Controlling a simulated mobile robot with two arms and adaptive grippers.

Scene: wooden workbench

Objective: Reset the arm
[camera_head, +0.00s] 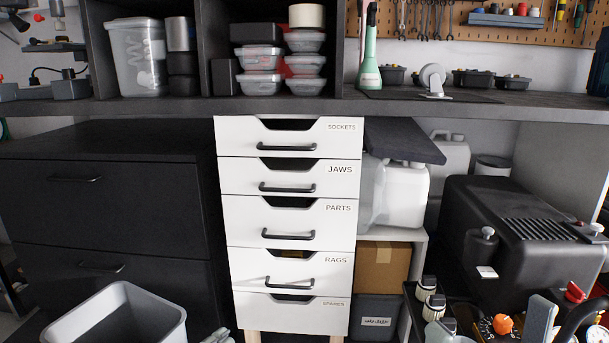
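Neither of my grippers can be made out in the head view, so their state does not show. A small grey piece (218,336) pokes in at the bottom edge, and I cannot tell what it is. The white drawer unit (290,215) stands in the middle, with drawers labelled SOCKETS, JAWS, PARTS, RAGS and SPARES. Its fronts look about flush, and no gripper is at the handles.
A grey open bin (115,318) stands at the bottom left before dark drawers (100,215). A black machine (520,235) and a cart with bottles (432,308) and tools fill the right. The bench top (180,108) crosses above. A cardboard box (382,267) sits on a shelf.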

